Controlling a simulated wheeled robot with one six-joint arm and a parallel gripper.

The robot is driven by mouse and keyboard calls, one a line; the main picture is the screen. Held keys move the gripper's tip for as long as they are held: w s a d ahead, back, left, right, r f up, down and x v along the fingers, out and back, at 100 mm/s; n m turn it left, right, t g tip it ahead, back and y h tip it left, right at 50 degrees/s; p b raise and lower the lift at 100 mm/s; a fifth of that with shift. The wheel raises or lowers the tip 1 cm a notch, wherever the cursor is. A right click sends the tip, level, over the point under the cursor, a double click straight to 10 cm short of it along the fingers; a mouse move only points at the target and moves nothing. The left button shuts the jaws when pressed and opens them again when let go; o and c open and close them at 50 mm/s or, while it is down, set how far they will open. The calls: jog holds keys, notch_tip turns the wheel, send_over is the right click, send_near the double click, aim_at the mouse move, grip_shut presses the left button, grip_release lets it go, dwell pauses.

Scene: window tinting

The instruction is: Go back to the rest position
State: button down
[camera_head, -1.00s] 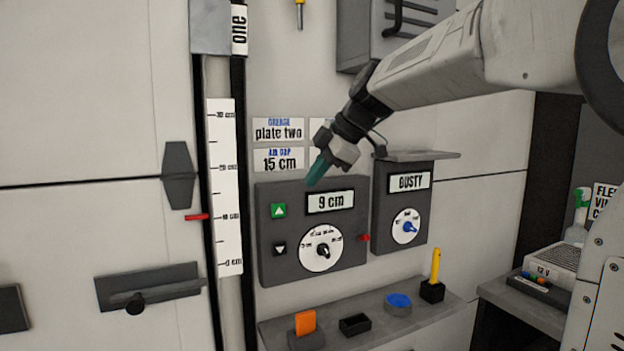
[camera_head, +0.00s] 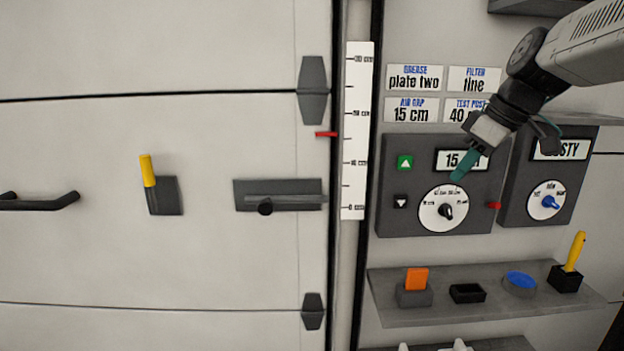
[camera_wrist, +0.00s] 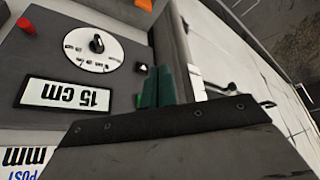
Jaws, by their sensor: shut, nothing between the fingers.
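My gripper (camera_head: 462,166) is in front of the grey control panel (camera_head: 393,222) in the head view, its green fingers together and empty. The fingers hide part of the panel's display (camera_head: 443,158). In the wrist view the closed green fingers (camera_wrist: 158,86) are at the middle, and the display (camera_wrist: 66,95) reads 15 cm, upside down. The panel has a green up button (camera_head: 405,162), a black down button (camera_head: 400,202) and a white dial (camera_head: 432,217). Whether the fingers touch the panel cannot be told.
The dial box marked "DUSTY" (camera_head: 520,212) is on the right. A ruler (camera_head: 354,185) and door with handle (camera_head: 40,202) are left.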

jog(key=s+a+f+m+g+h, duration=0.1)
jog(key=s+f+m, duration=0.3)
jog(key=s, duration=1)
jog(key=s+a+f+m+g+h, duration=0.1)
jog(key=s+f+m+h, duration=0.1)
jog(key=s+f+m, duration=0.3)
jog(key=s+f, duration=0.4)
jog(key=s, duration=0.5)
jog(key=shift+f+h, duration=0.4)
jog(key=shift+a, duration=0.15)
